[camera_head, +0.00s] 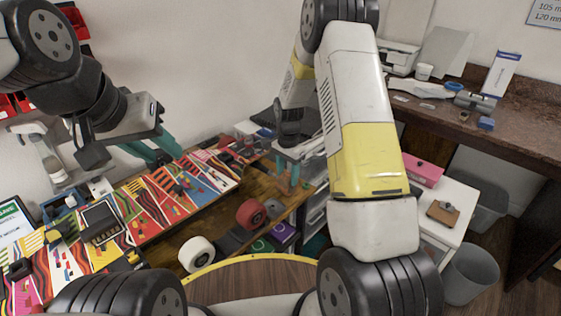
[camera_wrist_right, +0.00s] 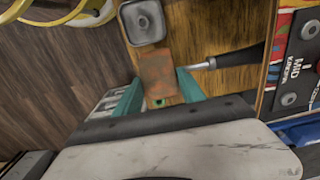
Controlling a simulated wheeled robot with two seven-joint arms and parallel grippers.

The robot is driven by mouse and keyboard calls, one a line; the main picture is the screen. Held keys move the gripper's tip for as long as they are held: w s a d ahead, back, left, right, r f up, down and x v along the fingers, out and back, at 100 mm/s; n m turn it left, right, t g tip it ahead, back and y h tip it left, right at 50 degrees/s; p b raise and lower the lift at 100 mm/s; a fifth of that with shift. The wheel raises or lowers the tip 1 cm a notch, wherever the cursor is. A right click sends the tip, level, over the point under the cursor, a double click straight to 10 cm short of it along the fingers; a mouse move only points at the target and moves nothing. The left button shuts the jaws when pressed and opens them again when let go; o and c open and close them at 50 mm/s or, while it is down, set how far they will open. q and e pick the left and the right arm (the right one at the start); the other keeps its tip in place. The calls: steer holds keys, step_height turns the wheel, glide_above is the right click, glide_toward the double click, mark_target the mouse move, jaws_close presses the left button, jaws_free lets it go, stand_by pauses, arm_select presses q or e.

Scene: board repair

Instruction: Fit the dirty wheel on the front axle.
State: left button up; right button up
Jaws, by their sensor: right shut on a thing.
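My right gripper (camera_wrist_right: 160,98) is shut on a rust-brown, blocky piece (camera_wrist_right: 158,72) in the right wrist view. Its teal fingers lie on both sides of it, over a wooden surface. It may be the dirty wheel seen edge-on; I cannot tell. In the head view the right gripper (camera_head: 288,178) is at the bench's right end, and what it holds is not clear. A white wheel (camera_head: 197,254) and a red wheel (camera_head: 251,213) sit at a dark truck (camera_head: 232,240) near the front. My left gripper (camera_head: 168,156) is open and empty above the colourful board.
The colourful board (camera_head: 215,175) covers much of the wooden bench. A grey rounded part (camera_wrist_right: 143,22) and a screwdriver with a black handle (camera_wrist_right: 240,57) lie close to the right gripper. A white side table (camera_head: 455,190) and a grey bin (camera_head: 470,275) stand at right.

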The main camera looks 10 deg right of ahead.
steer(key=shift+w+a, duration=0.1)
steer(key=shift+w+a, duration=0.85)
steer(key=shift+w, duration=0.25)
stand_by(0.6)
steer(key=shift+w+a, duration=0.5)
steer(key=shift+w, duration=0.2)
steer(key=shift+w+a, duration=0.1)
steer(key=shift+a, duration=0.05)
stand_by(0.9)
steer(key=o, duration=1.5)
steer(key=c, duration=0.3)
